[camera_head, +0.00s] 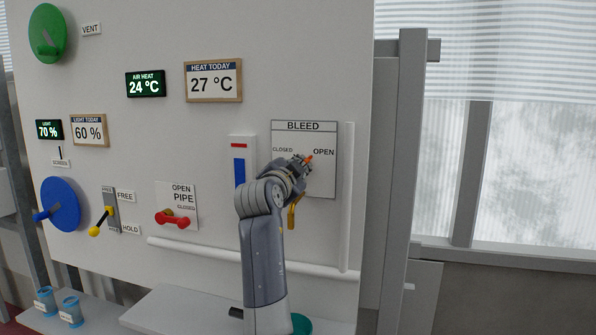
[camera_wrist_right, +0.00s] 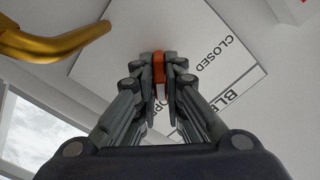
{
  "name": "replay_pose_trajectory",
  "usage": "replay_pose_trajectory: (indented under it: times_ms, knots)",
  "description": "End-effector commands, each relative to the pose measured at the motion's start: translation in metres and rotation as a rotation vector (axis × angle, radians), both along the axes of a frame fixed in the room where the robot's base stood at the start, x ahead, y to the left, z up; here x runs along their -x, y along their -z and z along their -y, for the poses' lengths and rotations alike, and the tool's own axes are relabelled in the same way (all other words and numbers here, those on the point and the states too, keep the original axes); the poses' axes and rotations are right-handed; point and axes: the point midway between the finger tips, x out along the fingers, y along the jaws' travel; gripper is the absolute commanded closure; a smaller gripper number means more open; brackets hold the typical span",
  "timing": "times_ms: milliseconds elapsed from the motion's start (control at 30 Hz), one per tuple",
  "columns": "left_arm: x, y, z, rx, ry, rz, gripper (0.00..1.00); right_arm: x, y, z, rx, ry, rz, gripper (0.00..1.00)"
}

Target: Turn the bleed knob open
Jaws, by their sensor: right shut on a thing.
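The white bleed plate (camera_head: 318,183) is on the wall panel, marked BLEED at the top, CLOSED at left and OPEN at right. The orange bleed knob (camera_head: 309,158) is mostly hidden by my right gripper (camera_head: 301,164); its visible tip points up and right, towards the OPEN side. In the right wrist view the fingers of my right gripper (camera_wrist_right: 162,78) are shut on the orange knob (camera_wrist_right: 158,62), with the plate (camera_wrist_right: 122,72) behind it. The exact angle of the knob is hard to tell. My left gripper is not in view.
A brass spout (camera_head: 292,214) sticks out just below the plate; it also shows in the right wrist view (camera_wrist_right: 50,45). A white vertical pipe (camera_head: 347,230) runs right of the plate. A red-and-blue gauge (camera_head: 239,170) and red pipe lever (camera_head: 172,220) are to the left.

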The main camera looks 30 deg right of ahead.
Motion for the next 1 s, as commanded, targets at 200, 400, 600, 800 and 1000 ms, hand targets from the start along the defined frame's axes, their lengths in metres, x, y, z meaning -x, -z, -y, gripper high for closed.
replay_pose_trajectory:
  times_ms: [200, 400, 600, 800, 1000]
  knots:
    - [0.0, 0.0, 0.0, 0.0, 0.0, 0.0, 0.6, 0.0, 0.001, 0.0, -0.004, -0.001, 0.001, 0.81]
    - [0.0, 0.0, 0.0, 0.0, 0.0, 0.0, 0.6, 0.0, 0.001, 0.0, -0.003, -0.001, 0.0, 0.7]
    - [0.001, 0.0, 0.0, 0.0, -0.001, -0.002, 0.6, 0.001, 0.0, -0.001, -0.001, -0.001, 0.0, 0.7]
    - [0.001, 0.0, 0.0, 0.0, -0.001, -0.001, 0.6, 0.015, 0.001, -0.02, -0.003, -0.003, 0.001, 0.7]
    - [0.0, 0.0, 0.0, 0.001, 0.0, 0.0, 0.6, 0.037, 0.001, -0.045, -0.002, -0.003, 0.001, 0.7]
